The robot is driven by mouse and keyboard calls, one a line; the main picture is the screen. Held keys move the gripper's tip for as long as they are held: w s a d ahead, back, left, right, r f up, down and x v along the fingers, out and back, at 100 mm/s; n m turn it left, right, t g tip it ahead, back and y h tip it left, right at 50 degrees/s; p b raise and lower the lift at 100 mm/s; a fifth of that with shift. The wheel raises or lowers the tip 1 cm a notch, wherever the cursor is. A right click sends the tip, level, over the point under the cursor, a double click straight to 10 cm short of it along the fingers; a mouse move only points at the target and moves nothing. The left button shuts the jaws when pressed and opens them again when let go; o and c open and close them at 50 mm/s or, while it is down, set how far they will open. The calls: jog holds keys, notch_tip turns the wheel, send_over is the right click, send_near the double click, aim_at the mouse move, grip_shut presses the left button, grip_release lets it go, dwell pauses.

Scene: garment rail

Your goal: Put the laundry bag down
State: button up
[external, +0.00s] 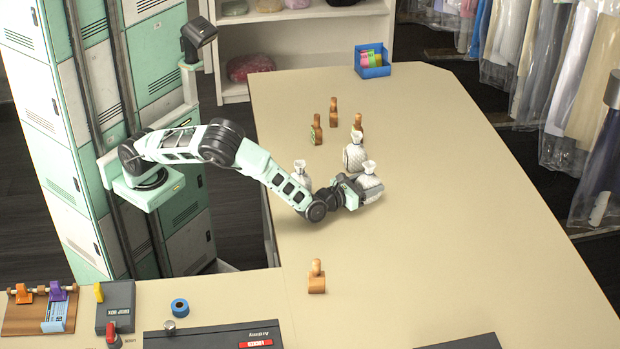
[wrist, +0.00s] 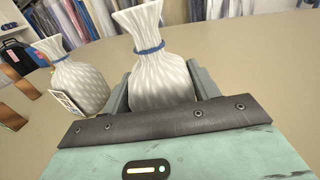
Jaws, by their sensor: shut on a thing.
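A white laundry bag with a ribbed look and a blue tie round its neck (wrist: 158,78) is between the fingers of my gripper (wrist: 163,90) in the wrist view. In the external view this bag (external: 369,181) is upright at my gripper (external: 362,192), low over the beige counter (external: 450,220). My gripper is shut on it. Whether its base touches the counter cannot be told. The fingers hide its lower sides.
A second bag (external: 354,152) stands just behind the held one; it carries a tag in the wrist view (wrist: 75,82). A third bag (external: 300,168) stands left, by my arm. Wooden stamps (external: 333,112) stand further back. The counter's right side is clear.

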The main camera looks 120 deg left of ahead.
jog(key=shift+f, duration=0.1)
jog(key=o, duration=1.1)
jog(key=shift+d+r, duration=0.1)
jog(key=shift+r, duration=0.1)
jog(key=b+v, duration=0.1)
jog(key=v, duration=1)
jog(key=shift+s+d+f, duration=0.1)
jog(key=shift+s+d, duration=0.1)
jog(key=shift+d, duration=0.2)
